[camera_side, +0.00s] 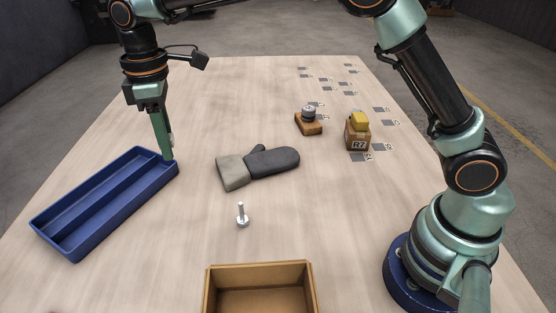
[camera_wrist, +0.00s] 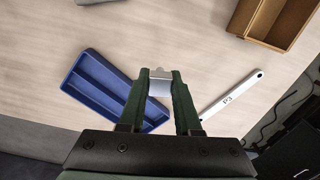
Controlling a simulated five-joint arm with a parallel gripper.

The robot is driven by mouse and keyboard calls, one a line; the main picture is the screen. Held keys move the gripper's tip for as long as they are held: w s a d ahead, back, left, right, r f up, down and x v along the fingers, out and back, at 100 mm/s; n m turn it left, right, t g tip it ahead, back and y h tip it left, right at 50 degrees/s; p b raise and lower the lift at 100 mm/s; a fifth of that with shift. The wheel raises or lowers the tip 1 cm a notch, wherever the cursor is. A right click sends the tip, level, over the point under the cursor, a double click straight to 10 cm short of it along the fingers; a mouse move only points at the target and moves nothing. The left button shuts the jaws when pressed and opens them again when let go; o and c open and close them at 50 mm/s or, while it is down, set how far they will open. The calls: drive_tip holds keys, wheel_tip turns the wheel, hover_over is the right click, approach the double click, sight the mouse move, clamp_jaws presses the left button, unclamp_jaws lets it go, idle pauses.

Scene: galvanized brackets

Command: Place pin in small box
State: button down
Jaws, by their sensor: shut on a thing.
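A silver pin-like piece (camera_side: 242,216) with a wide round foot stands upright on the table in the side view, apart from my gripper. My gripper (camera_side: 167,155) points down at the right end of the blue tray, left of that piece. In the wrist view my gripper (camera_wrist: 160,80) is shut on a shiny grey metal piece (camera_wrist: 160,88), mostly hidden in the side view. An open wooden box (camera_side: 212,289) is at the bottom edge of the side view. It also shows at the top right of the wrist view (camera_wrist: 250,18). A smaller brown box (camera_side: 358,142) marked R7 stands at the right.
The blue tray (camera_side: 62,216) has long compartments. A grey mitt (camera_side: 272,163) lies mid-table. A yellow thing (camera_side: 359,119) sits on the R7 box. A wooden block (camera_side: 309,127) bears a round metal part. A pale flat bar (camera_wrist: 228,97) marked P3 lies right of my gripper.

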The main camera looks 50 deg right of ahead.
drive_tip(key=s+a+r+n, duration=0.1)
drive_tip(key=s+a+n, duration=0.1)
drive_tip(key=s, duration=0.4)
drive_tip(key=s+a+r+n, duration=0.1)
drive_tip(key=s+a+r, duration=0.15)
drive_tip(key=s, duration=0.35)
drive_tip(key=n, duration=0.4)
hover_over(261, 309)
drive_tip(key=s+a, duration=0.1)
wheel_tip(261, 309, down, 2)
wheel_tip(261, 309, down, 20)
drive_tip(key=shift+s+a+f, duration=0.1)
drive_tip(key=shift+s, duration=0.05)
drive_tip(key=shift+f, duration=0.15)
drive_tip(key=c, duration=0.6)
unclamp_jaws()
